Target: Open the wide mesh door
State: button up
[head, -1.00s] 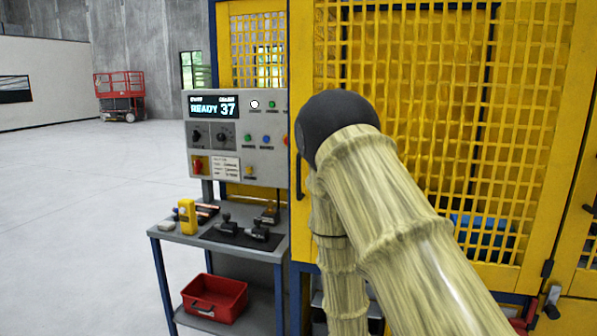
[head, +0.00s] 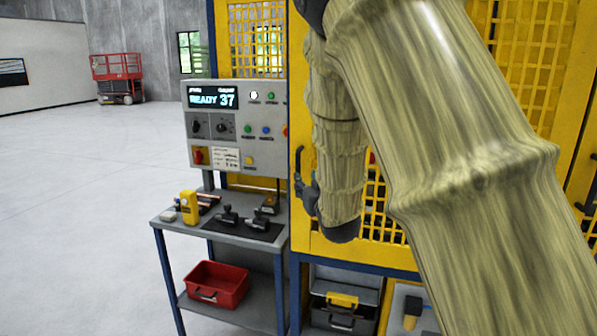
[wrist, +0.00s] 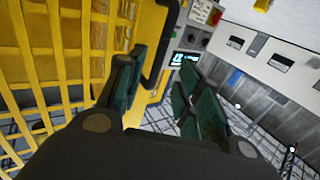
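The wide mesh door (head: 375,258) is yellow with a square grid and looks shut; my arm hides much of it in the head view. Its mesh fills the left of the wrist view (wrist: 42,62). The dark bar handle (head: 299,160) is upright on the door's left edge. My gripper (head: 306,192) is at the lower part of the handle, partly hidden by my wrist. In the wrist view the fingers (wrist: 163,98) are spread apart, and the handle (wrist: 165,48) shows just beyond and between them. I cannot tell whether they touch it.
A control panel (head: 215,125) stands close to the door's left, above a grey bench (head: 180,236) with small tools. A red bin (head: 215,284) sits on its lower shelf. A toolbox (head: 340,312) is below the door. Open floor lies to the left.

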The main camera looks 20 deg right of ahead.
jog(key=w+p, duration=0.3)
jog(key=w, duration=0.6)
jog(key=shift+f, duration=0.1)
grip_shut()
